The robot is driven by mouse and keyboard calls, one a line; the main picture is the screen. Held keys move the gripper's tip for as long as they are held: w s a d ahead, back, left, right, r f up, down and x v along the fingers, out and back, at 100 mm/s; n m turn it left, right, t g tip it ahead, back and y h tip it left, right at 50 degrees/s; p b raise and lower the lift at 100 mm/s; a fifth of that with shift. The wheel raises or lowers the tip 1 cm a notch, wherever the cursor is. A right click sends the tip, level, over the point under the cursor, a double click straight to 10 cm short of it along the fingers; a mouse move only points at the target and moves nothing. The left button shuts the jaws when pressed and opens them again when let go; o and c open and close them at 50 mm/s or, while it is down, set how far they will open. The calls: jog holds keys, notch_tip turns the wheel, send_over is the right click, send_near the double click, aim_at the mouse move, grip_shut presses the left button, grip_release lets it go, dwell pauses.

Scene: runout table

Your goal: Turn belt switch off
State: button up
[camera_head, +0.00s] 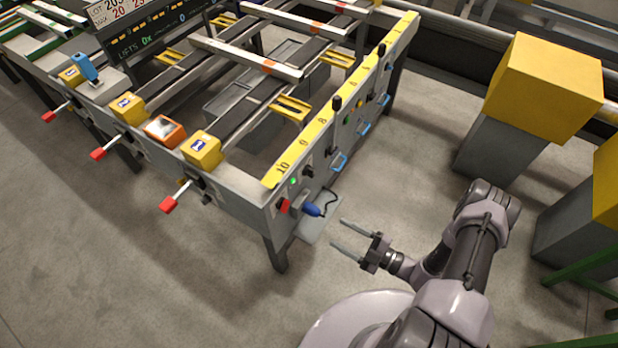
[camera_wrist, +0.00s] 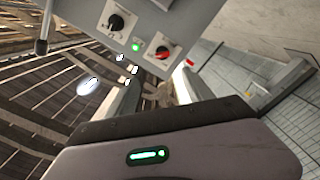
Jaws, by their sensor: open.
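The near end panel of the runout table carries a black rotary switch (camera_head: 308,172), a red rotary switch (camera_head: 284,205) and a lit green lamp (camera_head: 294,181). In the wrist view the black switch (camera_wrist: 116,22) is upper left, the red switch (camera_wrist: 162,54) lower right, and the green lamp (camera_wrist: 136,47) glows between them. I cannot read which one is the belt switch. My gripper (camera_head: 338,233) is open and empty, right of the panel and apart from it, its fingers pointing left towards it.
A blue plug (camera_head: 312,210) with a dark cable sits beside the red switch. Blue handles (camera_head: 339,161) stick out along the yellow numbered rail (camera_head: 330,110). Yellow-topped grey blocks (camera_head: 543,85) stand at the right. The floor between them and the table is clear.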

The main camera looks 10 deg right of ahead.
aim_at(288, 208)
jog(key=b+x, duration=0.2)
jog(key=x, duration=1.5)
jog(key=shift+a+f+b, duration=0.2)
jog(key=shift+a+b, duration=0.15)
jog(key=shift+a, duration=0.05)
grip_shut()
